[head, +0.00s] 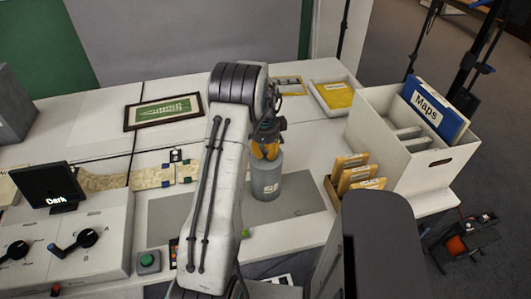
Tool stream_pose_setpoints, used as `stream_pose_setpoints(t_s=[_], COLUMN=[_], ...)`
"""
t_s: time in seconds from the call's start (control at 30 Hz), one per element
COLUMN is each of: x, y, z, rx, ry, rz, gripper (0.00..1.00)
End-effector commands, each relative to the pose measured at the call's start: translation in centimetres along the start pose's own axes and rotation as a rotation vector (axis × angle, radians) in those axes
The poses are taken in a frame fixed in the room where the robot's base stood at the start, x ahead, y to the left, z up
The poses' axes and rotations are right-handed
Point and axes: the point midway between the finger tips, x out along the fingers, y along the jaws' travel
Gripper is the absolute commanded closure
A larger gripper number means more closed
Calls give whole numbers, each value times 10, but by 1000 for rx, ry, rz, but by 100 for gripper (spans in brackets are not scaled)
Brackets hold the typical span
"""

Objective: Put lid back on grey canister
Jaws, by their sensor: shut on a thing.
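The grey canister (266,184) stands upright on a grey mat on the table, in the middle of the head view. My gripper (265,151), with orange fingertips, is right at the canister's top and points down. It is shut on what seems to be the lid, which the fingers mostly hide. I cannot tell whether the lid touches the canister's rim or sits a little above it. My arm passes just left of the canister.
A small box of yellow envelopes (352,172) stands right of the canister, with a white Maps box (425,165) behind it. A framed sign (163,111) lies at the back. A control panel (70,250) with knobs and a dark screen (49,186) fills the left. The grey mat (303,197) has free room.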

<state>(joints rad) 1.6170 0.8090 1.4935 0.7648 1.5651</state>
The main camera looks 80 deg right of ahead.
Motion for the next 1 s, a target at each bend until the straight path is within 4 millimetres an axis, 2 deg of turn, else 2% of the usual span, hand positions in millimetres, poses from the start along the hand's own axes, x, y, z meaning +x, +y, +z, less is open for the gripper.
stream_pose_setpoints(t_s=[0.33,0.37,0.4,0.6,0.77,0.8,1.0], x=[0,0,0,0,0,0,0], y=[0,0,0,0,0,0,0], z=[0,0,0,0,0,0,0], rx=[0,0,0,0,0,0,0], ry=[0,0,0,0,0,0,0], rz=[0,0,0,0,0,0,0], gripper=[100,79,76,58,57,52,34])
